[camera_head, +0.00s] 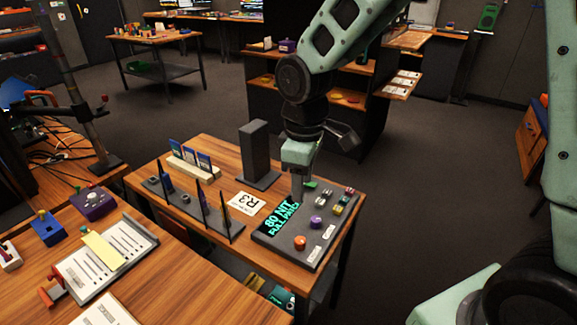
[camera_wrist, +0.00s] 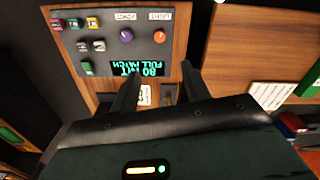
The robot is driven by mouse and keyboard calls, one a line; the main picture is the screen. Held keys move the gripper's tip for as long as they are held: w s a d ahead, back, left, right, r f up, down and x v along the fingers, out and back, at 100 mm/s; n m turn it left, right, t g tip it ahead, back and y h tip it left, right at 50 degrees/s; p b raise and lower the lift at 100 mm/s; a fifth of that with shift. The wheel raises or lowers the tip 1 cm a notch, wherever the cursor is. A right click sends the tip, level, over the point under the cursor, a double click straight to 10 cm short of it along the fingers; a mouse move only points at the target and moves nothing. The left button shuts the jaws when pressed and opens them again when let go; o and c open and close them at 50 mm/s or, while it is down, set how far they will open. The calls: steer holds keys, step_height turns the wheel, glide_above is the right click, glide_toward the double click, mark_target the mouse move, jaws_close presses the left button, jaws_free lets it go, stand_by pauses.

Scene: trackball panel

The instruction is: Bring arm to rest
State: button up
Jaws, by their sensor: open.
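My gripper (camera_head: 298,186) hangs pointing down over the far left part of the grey trackball panel (camera_head: 272,238) on the small wooden table. In the wrist view my gripper (camera_wrist: 160,80) shows two dark fingers spread apart with nothing between them. Whether the fingertips touch the panel is unclear.
A tall dark block (camera_head: 255,152) stands just left of my gripper. A card marked R3 (camera_head: 247,203) lies beside the panel. A rack with thin upright posts (camera_head: 200,208) and a card holder (camera_head: 190,166) are further left. Open floor (camera_head: 440,190) lies to the right.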

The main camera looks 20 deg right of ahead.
steer(key=s+a+r+m, duration=0.1)
steer(key=s+a+r, duration=0.1)
steer(key=s, duration=0.8)
steer(key=s+a+r+m, duration=0.1)
steer(key=s+a, duration=0.3)
steer(key=s, duration=0.6)
steer(key=shift+a+r+y+p, duration=0.2)
steer(key=shift+r+y+p, duration=0.1)
steer(key=shift+r+p, duration=0.15)
steer(key=shift+d, duration=0.1)
